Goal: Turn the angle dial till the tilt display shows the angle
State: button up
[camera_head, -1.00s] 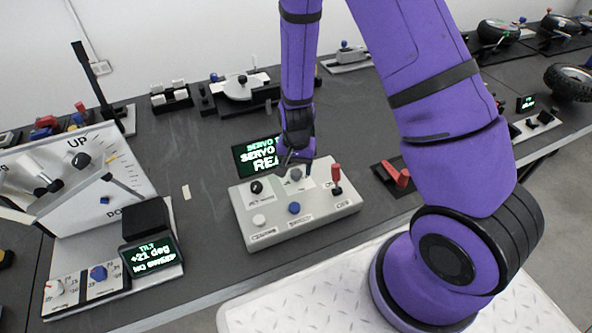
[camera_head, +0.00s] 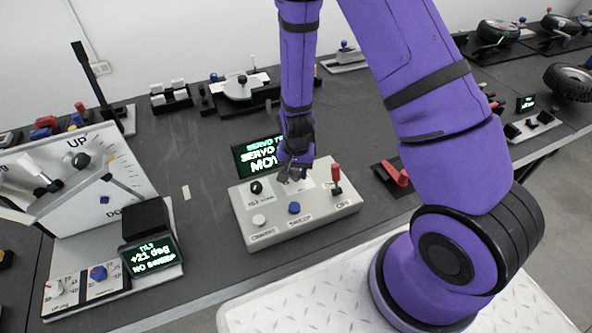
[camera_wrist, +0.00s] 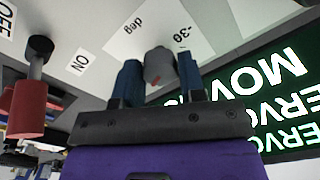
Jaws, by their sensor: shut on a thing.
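The angle dial (camera_wrist: 158,66) is a grey knob on the pale control box (camera_head: 262,230), beside a printed scale reading "deg" and "-30". My gripper (camera_wrist: 159,78) has its blue fingers on both sides of the dial and is shut on it. In the head view my gripper (camera_head: 292,174) hides most of the dial. The tilt display (camera_head: 151,256) at the left reads "TILT +21 deg" and "NO SWEEP" in green. The servo display (camera_head: 258,155) behind the box is partly hidden by my arm; its last line starts with "MOV".
The box also carries a black knob (camera_head: 256,187), a white button (camera_head: 259,220), a blue button (camera_head: 294,208) and a red-topped switch (camera_wrist: 30,100) near the ON and OFF labels. A white UP/DOWN panel (camera_head: 110,190) stands at the left. A red lever (camera_head: 396,174) lies right of the box.

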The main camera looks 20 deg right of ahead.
aim_at(296, 172)
jog(key=o, duration=0.9)
jog(key=shift+r, duration=0.1)
notch_tip(296, 172, up, 11)
jog(key=shift+f, duration=0.2)
dwell(0.4)
